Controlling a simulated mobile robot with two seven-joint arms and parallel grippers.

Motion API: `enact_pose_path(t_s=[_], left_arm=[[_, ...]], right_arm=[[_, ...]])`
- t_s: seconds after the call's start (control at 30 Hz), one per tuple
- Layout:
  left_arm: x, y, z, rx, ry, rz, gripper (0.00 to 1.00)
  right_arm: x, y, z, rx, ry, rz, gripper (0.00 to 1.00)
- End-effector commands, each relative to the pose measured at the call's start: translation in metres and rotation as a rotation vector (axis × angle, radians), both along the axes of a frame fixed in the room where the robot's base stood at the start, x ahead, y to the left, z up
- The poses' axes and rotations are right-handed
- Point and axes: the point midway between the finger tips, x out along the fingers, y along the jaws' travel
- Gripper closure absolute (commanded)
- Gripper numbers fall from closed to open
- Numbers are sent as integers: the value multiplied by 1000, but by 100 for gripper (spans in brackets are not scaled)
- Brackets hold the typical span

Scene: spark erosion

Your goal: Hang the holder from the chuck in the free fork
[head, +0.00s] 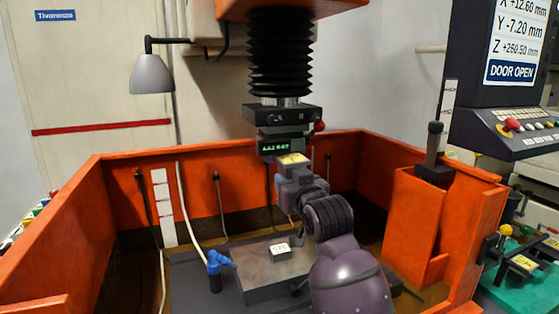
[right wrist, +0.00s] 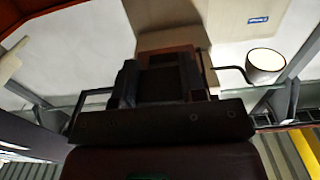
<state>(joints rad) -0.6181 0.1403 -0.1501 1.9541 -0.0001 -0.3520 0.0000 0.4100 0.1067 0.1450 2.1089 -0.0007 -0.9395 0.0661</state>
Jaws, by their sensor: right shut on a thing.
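The dark chuck (head: 282,115) hangs under black bellows, above the tank. The holder (head: 293,159), with a yellow label, is right below the chuck's small green display. My right gripper (head: 290,174) is shut on it, reaching up from the tank. Whether the holder still touches the chuck is unclear. In the right wrist view, a dark stepped block (right wrist: 160,78) stands above a wide dark bar; where holder and chuck meet cannot be told. Another yellow-labelled piece (head: 523,263) shows on the green surface at the right. I cannot make out which fork is free. My left gripper is not in view.
Orange tank walls (head: 240,157) surround the workspace. A lamp (head: 152,74) hangs at the left. A control panel (head: 512,130) stands at the right, near the green surface (head: 512,292).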

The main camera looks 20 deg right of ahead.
Motion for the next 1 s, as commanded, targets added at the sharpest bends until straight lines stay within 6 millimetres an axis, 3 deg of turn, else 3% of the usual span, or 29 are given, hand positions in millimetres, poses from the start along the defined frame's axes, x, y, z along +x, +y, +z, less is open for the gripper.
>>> enact_pose_path(t_s=[1.0], left_arm=[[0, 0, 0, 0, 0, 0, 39]], right_arm=[[-49, 3, 0, 0, -2, 0, 100]])
